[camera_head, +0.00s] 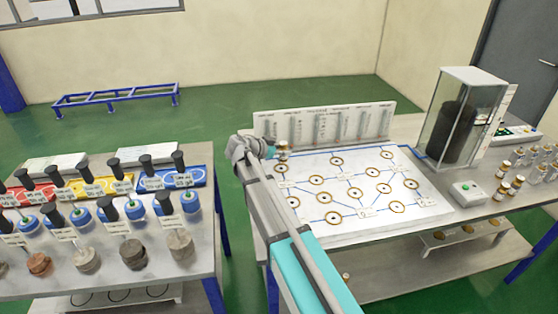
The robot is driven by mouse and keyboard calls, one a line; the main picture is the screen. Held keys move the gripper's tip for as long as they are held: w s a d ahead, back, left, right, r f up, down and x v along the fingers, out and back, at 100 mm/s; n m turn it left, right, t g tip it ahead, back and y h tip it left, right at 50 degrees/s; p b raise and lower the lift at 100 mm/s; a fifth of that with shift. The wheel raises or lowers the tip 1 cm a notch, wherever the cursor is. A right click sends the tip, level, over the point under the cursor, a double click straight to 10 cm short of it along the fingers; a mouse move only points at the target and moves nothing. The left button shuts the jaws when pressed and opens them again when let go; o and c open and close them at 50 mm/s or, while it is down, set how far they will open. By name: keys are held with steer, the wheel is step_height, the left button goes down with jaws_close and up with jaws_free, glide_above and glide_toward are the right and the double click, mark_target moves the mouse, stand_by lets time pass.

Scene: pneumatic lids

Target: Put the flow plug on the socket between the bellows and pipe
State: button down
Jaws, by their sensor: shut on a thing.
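A white board (318,228) bears several gold-ringed sockets joined by blue lines. The black bellows (447,130) stands in a clear case right of the board. A blue line, which looks like the pipe, runs from the case base to the board's right side. One socket (387,155) lies at the board's upper right, nearest the bellows. My gripper (274,152) is above the board's upper-left corner, shut on a small gold-and-dark plug (283,147). My arm hides part of the board's left edge. The plug's label and the contact below it are too small to tell.
A grey upright panel (325,122) stands behind the board. A left table (110,275) holds blue-capped devices and dark-handled levers. A floor gap separates the tables.

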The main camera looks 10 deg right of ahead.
mark_target(281, 158)
steer(key=shift+f, duration=0.1)
steer(key=shift+w+a+f+b, duration=0.3)
steer(key=shift+f+b, duration=0.2)
steer(key=shift+b, duration=0.1)
steer(key=shift+f+b, duration=1.4)
steer(key=shift+f, duration=0.05)
steer(key=shift+f, duration=0.1)
steer(key=shift+c, duration=1.4)
jaws_free()
